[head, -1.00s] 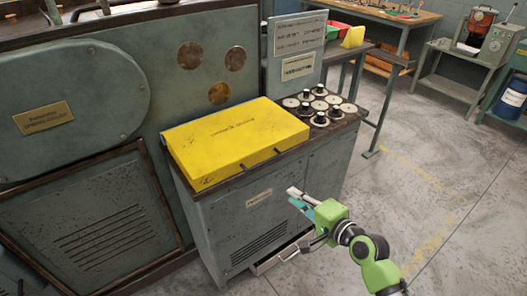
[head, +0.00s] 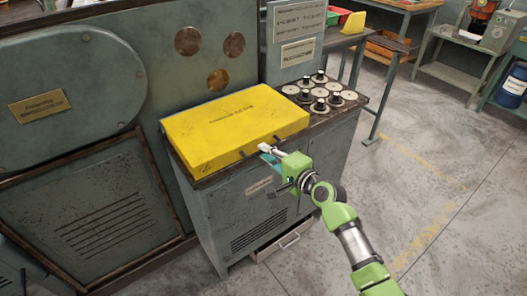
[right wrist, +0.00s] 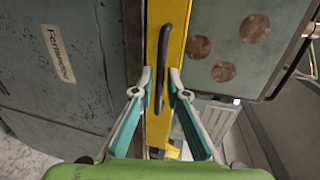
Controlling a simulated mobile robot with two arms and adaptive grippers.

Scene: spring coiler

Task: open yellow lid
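The yellow lid (head: 235,130) lies closed and flat on top of the grey-green cabinet. Two small dark handles sit on its front side, and the right one (head: 277,138) is close to my right gripper. My right gripper (head: 268,152) is at the lid's front edge. In the right wrist view my right gripper (right wrist: 160,82) is open, with one finger on each side of the yellow front strip (right wrist: 155,130) and its dark handle (right wrist: 172,45). I cannot tell whether the fingers touch it. My left gripper is not in view.
Several round spools (head: 320,95) stand on the cabinet top right of the lid. A grey sign panel (head: 295,40) rises behind them. A drawer (head: 280,245) sits low on the cabinet front. The floor on the right (head: 440,170) is clear.

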